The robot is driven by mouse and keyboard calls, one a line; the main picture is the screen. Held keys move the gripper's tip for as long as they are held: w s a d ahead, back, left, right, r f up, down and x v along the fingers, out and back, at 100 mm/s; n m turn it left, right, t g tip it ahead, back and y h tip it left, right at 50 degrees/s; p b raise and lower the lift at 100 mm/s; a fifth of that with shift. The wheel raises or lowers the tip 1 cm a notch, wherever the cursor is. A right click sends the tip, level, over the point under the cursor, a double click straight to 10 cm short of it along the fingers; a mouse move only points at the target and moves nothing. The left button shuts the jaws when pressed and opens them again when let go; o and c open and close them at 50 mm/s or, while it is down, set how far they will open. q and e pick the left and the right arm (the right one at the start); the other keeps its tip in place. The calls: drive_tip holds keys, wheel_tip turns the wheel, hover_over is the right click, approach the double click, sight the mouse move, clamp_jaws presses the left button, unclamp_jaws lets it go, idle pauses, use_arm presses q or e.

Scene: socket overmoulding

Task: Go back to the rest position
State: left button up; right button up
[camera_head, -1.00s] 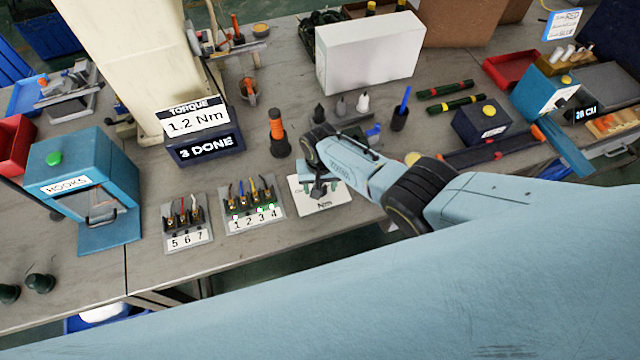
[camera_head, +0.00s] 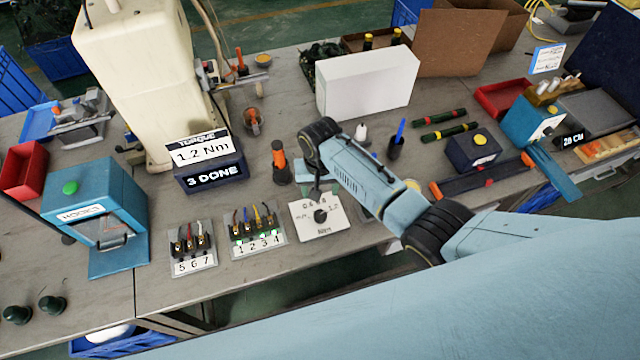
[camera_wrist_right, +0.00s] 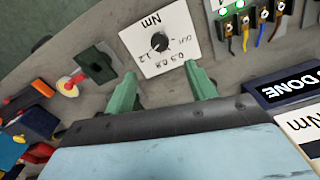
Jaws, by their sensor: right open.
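My right arm reaches in from the right in the head view, its wrist above the bench beside the orange-handled tool (camera_head: 279,160). The right gripper is mostly hidden behind the wrist there. In the right wrist view its two green fingers (camera_wrist_right: 163,88) are spread apart with nothing between them. Beyond the fingertips lies the white torque dial card (camera_wrist_right: 178,35) with a black knob; it also shows in the head view (camera_head: 334,229). My left gripper is not in view.
Terminal blocks 1-4 (camera_head: 257,252) and 5-6-7 (camera_head: 194,267) lie left of the dial card. The torque display (camera_head: 212,176) reads "3 DONE". A white box (camera_head: 367,82) stands behind my wrist.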

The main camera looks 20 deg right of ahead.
drive_tip(key=shift+r, duration=0.2)
idle(0.5)
drive_tip(key=s+d+r+n+t+y, duration=0.1)
drive_tip(key=s+d+r+n, duration=0.1)
drive_tip(key=s, duration=1)
drive_tip(key=s+d+r+n+t, duration=0.1)
drive_tip(key=s+d+r, duration=0.2)
drive_tip(key=s+r, duration=0.25)
drive_tip(key=s+d+r+n+t, duration=0.1)
drive_tip(key=s+d+r+t, duration=0.1)
drive_tip(key=s+d+r, duration=0.35)
drive_tip(key=s+a+f+g+b, duration=0.15)
drive_tip(key=f+b, duration=0.35)
drive_tip(key=f, duration=1.3)
drive_tip(key=s+f+b, duration=0.2)
drive_tip(key=f+b, duration=0.2)
drive_tip(key=f, duration=1.3)
drive_tip(key=s+d+f+b, duration=0.1)
drive_tip(key=s+f+b, duration=0.3)
drive_tip(key=s+f, duration=0.4)
drive_tip(key=s+d+f+g+h+b, duration=0.1)
drive_tip(key=s+f+b, duration=0.2)
drive_tip(key=s+f, duration=0.5)
wheel_tip(320, 180, down, 6)
drive_tip(key=shift+s+d+f+b, duration=0.2)
drive_tip(key=shift+s+d+b, duration=0.05)
drive_tip(key=shift+s+b, duration=0.1)
